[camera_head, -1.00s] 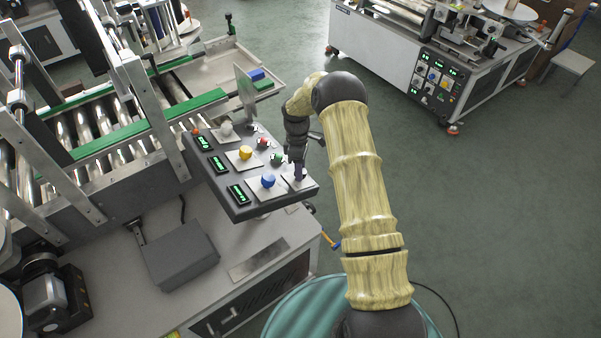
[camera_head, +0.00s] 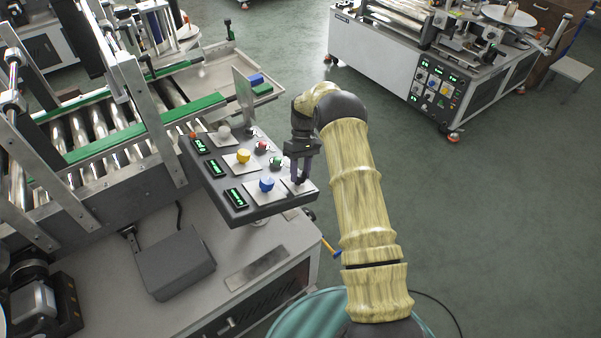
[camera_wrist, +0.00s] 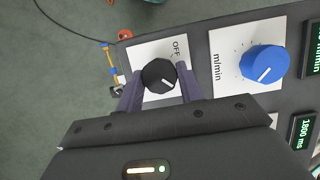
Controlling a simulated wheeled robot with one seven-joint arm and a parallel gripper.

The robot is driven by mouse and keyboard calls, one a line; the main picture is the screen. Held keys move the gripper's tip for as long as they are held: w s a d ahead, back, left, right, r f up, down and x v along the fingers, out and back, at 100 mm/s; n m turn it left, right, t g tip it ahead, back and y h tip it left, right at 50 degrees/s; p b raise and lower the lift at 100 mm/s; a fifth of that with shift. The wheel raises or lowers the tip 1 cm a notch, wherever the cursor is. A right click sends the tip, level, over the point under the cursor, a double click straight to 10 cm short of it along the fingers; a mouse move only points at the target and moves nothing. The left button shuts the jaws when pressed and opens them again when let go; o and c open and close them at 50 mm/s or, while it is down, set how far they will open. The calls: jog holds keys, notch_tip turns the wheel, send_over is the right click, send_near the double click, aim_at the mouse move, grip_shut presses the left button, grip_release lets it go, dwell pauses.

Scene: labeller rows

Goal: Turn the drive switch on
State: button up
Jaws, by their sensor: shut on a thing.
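The drive switch (camera_wrist: 159,76) is a black round knob with a white pointer line on a white plate (camera_wrist: 147,51) marked OFF, seen in the wrist view. In the head view my gripper (camera_head: 300,172) reaches down to the panel's near right corner, and the fingers mostly cover the knob there. Any other lettering on the plate is hidden or too small to read.
A blue knob (camera_wrist: 265,63) marked m/min sits beside the switch. The control panel (camera_head: 225,188) also bears a yellow knob (camera_head: 243,156), small buttons and green displays (camera_head: 235,196). An upright plate (camera_head: 243,97) stands behind the panel. Open floor lies to the right.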

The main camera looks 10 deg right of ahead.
jog(key=shift+w+r, duration=0.1)
dwell(0.3)
jog(key=o, duration=1)
